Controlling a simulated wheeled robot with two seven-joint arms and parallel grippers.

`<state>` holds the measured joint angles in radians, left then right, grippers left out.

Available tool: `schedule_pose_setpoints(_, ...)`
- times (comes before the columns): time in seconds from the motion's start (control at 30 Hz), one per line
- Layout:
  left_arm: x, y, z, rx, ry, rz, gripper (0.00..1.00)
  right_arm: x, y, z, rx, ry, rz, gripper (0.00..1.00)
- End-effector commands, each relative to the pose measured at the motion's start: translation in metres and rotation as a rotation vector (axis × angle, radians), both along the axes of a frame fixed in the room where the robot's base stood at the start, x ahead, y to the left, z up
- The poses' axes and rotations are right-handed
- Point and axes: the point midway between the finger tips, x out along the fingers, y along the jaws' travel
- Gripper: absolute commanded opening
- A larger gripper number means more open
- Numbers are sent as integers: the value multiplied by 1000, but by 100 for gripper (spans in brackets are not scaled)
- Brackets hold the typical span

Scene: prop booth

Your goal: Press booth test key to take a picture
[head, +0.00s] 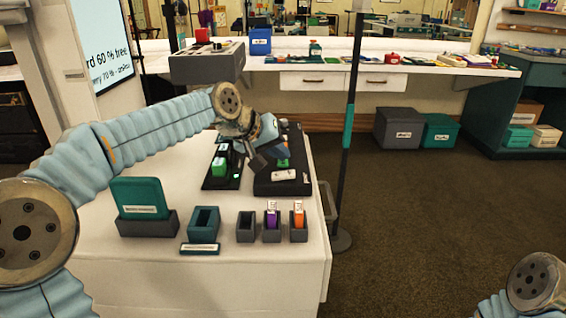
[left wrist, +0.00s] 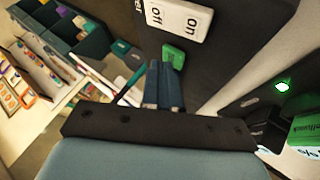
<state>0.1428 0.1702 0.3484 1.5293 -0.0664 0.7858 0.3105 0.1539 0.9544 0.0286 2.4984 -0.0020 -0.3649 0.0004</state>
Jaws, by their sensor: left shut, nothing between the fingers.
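A green key (left wrist: 174,57) sits on the dark booth box, just beyond my left fingertips in the left wrist view. In the head view, a bit of green (head: 284,163) shows below the gripper. A white on/off switch (left wrist: 180,17) is beside the key and also shows in the head view (head: 284,175). The dark box (head: 268,187) stands at the table's right side. My left gripper (head: 279,148) is over this box, its fingers (left wrist: 164,84) shut and empty. I cannot tell whether the tips touch the key. My right gripper is out of view.
A dark holder with a green block (head: 219,166) and a lit green light (left wrist: 282,86) stands beside the box. In front are a teal card in a stand (head: 140,198), an empty teal holder (head: 204,222) and small holders with purple (head: 271,217) and orange (head: 298,217) pieces.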

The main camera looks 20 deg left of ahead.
Motion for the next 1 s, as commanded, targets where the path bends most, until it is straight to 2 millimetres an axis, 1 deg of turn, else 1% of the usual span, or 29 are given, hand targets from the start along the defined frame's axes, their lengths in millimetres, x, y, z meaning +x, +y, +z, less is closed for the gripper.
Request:
schedule_pose_setpoints(0.23,0,0,-4,0,1,-1,0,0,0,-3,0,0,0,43)
schedule_pose_setpoints(0.53,0,0,-3,0,1,-1,0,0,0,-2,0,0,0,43)
schedule_pose_setpoints(0.83,0,0,12,0,1,-1,0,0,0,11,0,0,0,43)
schedule_pose_setpoints(1.0,0,0,13,0,1,-1,0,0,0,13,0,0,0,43)
